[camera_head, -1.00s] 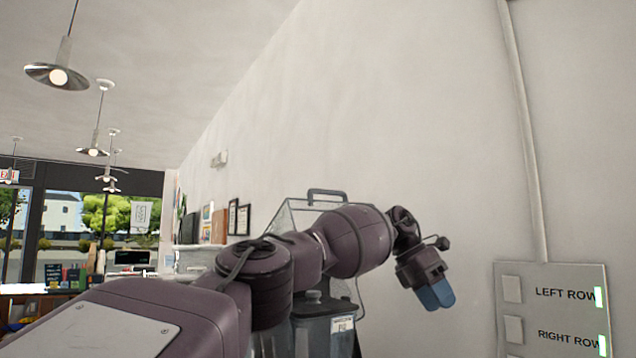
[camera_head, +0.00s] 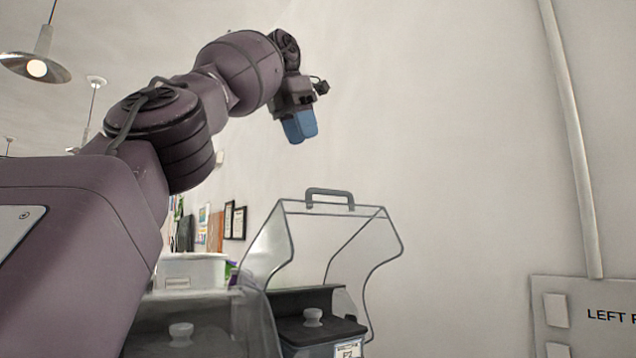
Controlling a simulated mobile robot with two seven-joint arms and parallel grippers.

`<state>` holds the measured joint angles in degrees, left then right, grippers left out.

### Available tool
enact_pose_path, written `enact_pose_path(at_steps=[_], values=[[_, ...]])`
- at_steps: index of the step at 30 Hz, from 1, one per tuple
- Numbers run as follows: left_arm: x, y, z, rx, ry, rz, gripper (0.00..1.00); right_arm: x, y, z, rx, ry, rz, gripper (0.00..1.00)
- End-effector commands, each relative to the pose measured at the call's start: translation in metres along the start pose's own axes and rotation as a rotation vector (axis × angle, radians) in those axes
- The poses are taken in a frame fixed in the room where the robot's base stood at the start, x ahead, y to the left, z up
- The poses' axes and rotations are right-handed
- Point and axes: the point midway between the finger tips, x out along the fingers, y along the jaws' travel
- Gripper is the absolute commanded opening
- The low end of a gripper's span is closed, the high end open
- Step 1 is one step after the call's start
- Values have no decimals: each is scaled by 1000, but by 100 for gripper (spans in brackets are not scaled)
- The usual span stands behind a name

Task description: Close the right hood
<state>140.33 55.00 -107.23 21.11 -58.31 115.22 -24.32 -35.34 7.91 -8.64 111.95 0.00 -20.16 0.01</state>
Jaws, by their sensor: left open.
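A clear hood (camera_head: 268,245) with a grey bar handle (camera_head: 330,196) on its top edge stands raised at the lower middle. Its panels are see-through with dark outlines. Under it sits a dark container (camera_head: 320,338) with a knobbed lid. The frame does not show which hood is the right one. My left gripper (camera_head: 299,127), with blue fingertips, hangs in the air above the handle and a little left of it in the picture. It is open, empty and apart from the hood. My right gripper is out of view.
A second knobbed lid (camera_head: 181,334) shows behind a clear panel at the lower left, partly hidden by my left arm. A grey panel (camera_head: 600,320) with buttons and row labels is at the lower right. The pale wall behind is bare around the gripper.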

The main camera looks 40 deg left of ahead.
Motion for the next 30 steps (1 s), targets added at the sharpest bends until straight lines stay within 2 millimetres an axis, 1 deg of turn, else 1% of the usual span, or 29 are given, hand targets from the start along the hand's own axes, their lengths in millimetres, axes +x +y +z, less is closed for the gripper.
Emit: enact_pose_path(at_steps=[9,20,28,30], values=[[18,2,1,2,13,-12,40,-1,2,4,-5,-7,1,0],[25,0,0,2,-4,2,40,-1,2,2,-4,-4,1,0],[53,1,-1,0,-3,3,40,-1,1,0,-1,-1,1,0],[64,1,0,2,-3,4,40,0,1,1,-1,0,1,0]])
